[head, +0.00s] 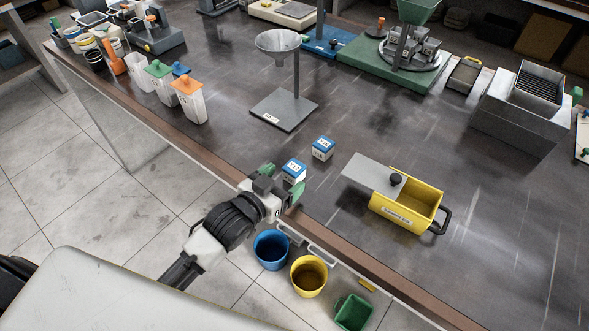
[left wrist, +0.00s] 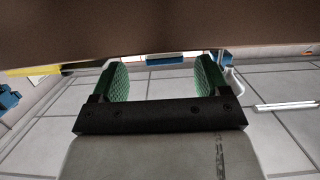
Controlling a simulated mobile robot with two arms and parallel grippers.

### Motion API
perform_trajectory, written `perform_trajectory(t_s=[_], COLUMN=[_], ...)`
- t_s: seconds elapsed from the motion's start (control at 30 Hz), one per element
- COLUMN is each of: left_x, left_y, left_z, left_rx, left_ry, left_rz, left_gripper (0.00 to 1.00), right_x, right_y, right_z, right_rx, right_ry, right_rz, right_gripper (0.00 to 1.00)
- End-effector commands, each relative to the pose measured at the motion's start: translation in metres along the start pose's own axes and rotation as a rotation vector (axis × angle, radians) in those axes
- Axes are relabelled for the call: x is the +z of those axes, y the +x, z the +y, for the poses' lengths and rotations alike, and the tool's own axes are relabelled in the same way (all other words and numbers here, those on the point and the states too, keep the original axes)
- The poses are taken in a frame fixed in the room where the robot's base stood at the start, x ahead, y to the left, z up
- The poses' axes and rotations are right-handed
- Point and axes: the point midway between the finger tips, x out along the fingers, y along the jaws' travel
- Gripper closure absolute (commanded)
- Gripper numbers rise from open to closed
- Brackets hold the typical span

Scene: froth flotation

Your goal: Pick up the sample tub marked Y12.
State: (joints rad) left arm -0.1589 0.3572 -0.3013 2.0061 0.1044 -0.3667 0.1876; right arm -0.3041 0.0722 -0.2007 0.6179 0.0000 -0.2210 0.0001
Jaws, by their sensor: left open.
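Two small white tubs with blue lids stand upright on the dark bench in the head view. The nearer tub (head: 293,169) stands by the bench's front edge; its label seems to read Y12, but the print is tiny. The other tub (head: 322,148) stands a little behind it to the right; its label is not legible to me. My left gripper (head: 282,181) is open at the bench edge, just in front of the nearer tub. In the left wrist view its green pads (left wrist: 162,78) are apart with no tub between them. My right gripper is not in view.
A yellow box (head: 407,217) with a grey sliding lid stands to the right. A funnel stand (head: 285,110) is behind the tubs. Blue (head: 271,249), yellow (head: 309,275) and green (head: 352,311) bins hang below the front edge. Bench around the tubs is clear.

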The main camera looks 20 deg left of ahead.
Motion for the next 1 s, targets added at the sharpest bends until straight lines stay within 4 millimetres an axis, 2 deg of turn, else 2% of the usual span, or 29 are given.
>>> perform_trajectory(t_s=[0.37,0.67,1.0], left_x=[-0.004,-0.002,-0.003], left_y=[0.047,0.052,0.052], left_z=[-0.005,-0.004,-0.004], left_rx=[0.000,0.001,0.001], left_ry=[0.000,0.001,0.001], left_rz=[0.000,-0.001,-0.001], left_gripper=[0.24,0.24,0.75], right_x=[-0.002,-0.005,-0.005], right_y=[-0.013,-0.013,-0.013], right_z=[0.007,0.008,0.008], right_rx=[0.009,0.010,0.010], right_ry=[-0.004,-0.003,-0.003], right_rz=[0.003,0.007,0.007], right_gripper=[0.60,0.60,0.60])
